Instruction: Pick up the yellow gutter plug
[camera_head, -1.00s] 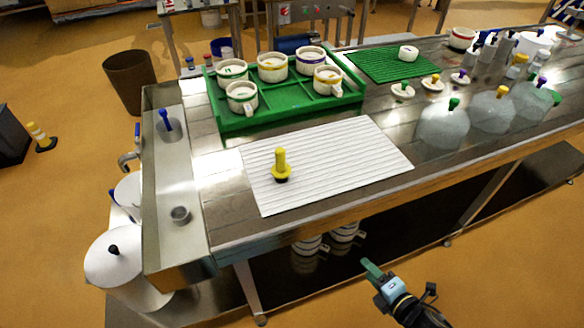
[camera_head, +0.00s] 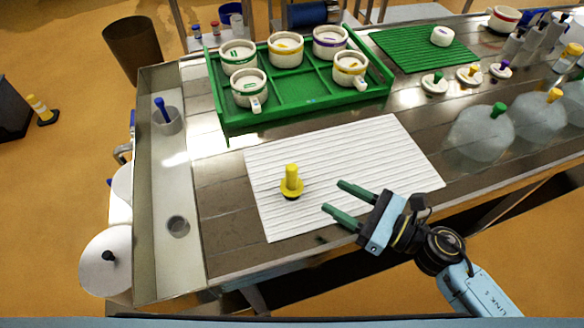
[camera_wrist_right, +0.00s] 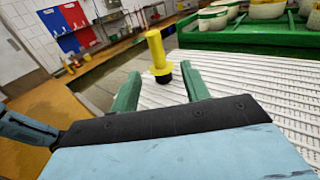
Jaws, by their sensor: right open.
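The yellow gutter plug (camera_head: 291,181) stands upright on the white ribbed mat (camera_head: 400,145), left of its middle, with its dark base down. My right gripper (camera_head: 332,197) is open and empty over the mat, to the right of the plug, with its green fingers pointing left towards it. In the right wrist view the plug (camera_wrist_right: 157,55) shows ahead, between and beyond the two fingertips, apart from them. My left gripper is not in view.
A green tray (camera_head: 305,92) with several white moulds stands behind the mat. A metal gutter (camera_head: 150,225) with a blue plug (camera_head: 161,108) runs along the left. A green ribbed mat (camera_head: 405,50) lies behind.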

